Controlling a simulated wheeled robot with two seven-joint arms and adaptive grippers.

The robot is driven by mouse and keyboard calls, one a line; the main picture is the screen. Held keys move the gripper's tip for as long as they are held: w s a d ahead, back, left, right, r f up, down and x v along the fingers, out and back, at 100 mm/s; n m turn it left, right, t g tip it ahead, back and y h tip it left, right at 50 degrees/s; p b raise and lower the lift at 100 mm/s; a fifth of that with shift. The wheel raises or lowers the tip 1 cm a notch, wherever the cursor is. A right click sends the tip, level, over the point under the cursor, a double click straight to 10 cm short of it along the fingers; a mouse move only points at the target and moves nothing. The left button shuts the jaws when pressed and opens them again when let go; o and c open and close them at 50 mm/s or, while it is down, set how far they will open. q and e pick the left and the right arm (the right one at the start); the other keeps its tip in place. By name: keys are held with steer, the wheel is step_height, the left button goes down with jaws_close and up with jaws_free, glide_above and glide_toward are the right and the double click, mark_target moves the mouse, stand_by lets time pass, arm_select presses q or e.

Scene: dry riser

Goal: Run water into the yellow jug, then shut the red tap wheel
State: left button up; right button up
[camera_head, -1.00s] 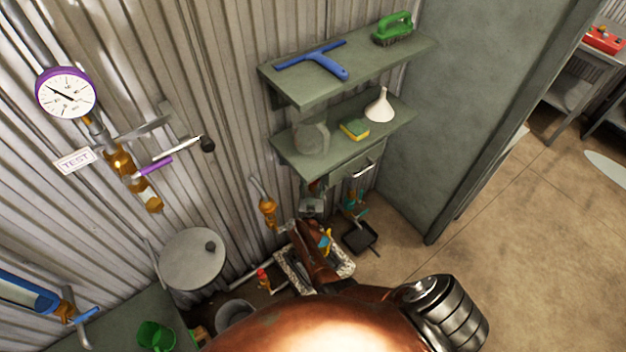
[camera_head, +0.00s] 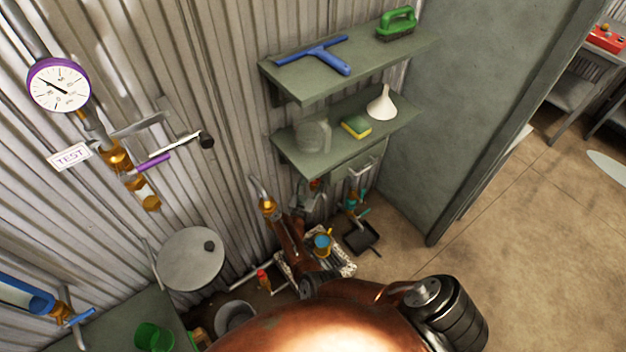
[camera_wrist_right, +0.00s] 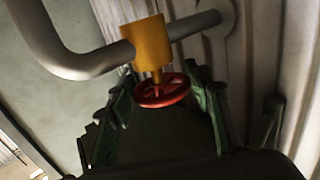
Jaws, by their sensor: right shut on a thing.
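The red tap wheel (camera_wrist_right: 165,92) sits under a brass tap body (camera_wrist_right: 145,42) on a grey pipe in the right wrist view. My right gripper (camera_wrist_right: 168,100) has its green fingers on both sides of the wheel and is shut on it. In the head view my copper right arm reaches to the brass tap (camera_head: 268,206) on the wall, and the wheel is hidden there. The yellow jug (camera_head: 323,250), with blue showing inside its top, stands on a pale speckled tray (camera_head: 345,268) right of my forearm. I cannot make out a water stream. My left gripper is not in view.
Shelves (camera_head: 350,155) with a funnel (camera_head: 381,103) and sponge (camera_head: 356,126) hang above. A dustpan (camera_head: 360,238) is right of the tray. Floor at right is clear.

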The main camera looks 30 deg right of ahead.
steer(key=o, duration=1.2)
steer(key=shift+c, duration=0.2)
